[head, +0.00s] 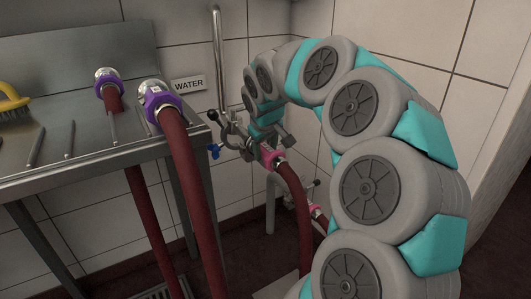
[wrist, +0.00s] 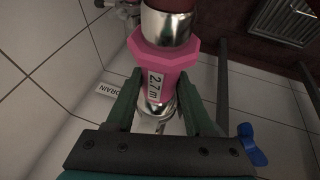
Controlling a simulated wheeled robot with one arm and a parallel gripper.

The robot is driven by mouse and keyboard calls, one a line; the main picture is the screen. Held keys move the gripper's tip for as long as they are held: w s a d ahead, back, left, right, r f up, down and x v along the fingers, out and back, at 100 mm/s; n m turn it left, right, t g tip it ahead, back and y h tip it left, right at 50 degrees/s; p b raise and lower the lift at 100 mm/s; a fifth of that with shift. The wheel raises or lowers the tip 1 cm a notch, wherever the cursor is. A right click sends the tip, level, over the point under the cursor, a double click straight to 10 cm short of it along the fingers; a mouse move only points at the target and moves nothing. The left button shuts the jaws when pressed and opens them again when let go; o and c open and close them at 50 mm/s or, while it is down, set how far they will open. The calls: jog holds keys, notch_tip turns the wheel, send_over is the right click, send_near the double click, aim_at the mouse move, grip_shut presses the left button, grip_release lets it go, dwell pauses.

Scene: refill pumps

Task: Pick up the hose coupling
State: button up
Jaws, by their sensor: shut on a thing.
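A pink hose coupling (head: 270,157) is at the end of a dark red hose, in front of the tiled wall right of the bench. In the wrist view the pink coupling (wrist: 165,60) has a metal collar and a white "2.7 m" label. My gripper (wrist: 160,82) has one dark green finger on each side of its body and is shut on it. In the head view my gripper (head: 264,142) is partly hidden by the pipework and my arm. A metal end shows below the pink body; I cannot tell whether it is joined to a pipe.
Two purple couplings (head: 159,94) (head: 107,76) with red hoses stand on the metal bench (head: 95,163) at left. A "WATER" sign (head: 188,84), metal pipes and a blue-handled valve (head: 214,151) are near the wall. Another pink fitting (head: 315,210) is lower right.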

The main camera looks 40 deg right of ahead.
aim_at(266, 145)
grip_shut()
jog(key=shift+r, duration=0.1)
jog(key=shift+r, duration=1.5)
jog(key=shift+s+r, duration=0.1)
jog(key=shift+r, duration=0.15)
jog(key=s+a+r+b, duration=0.1)
jog(key=s+a, duration=0.1)
jog(key=s, duration=1.3)
jog(key=shift+s+a+r, duration=0.2)
jog(key=shift+s+a, duration=0.05)
jog(key=shift+a, duration=0.15)
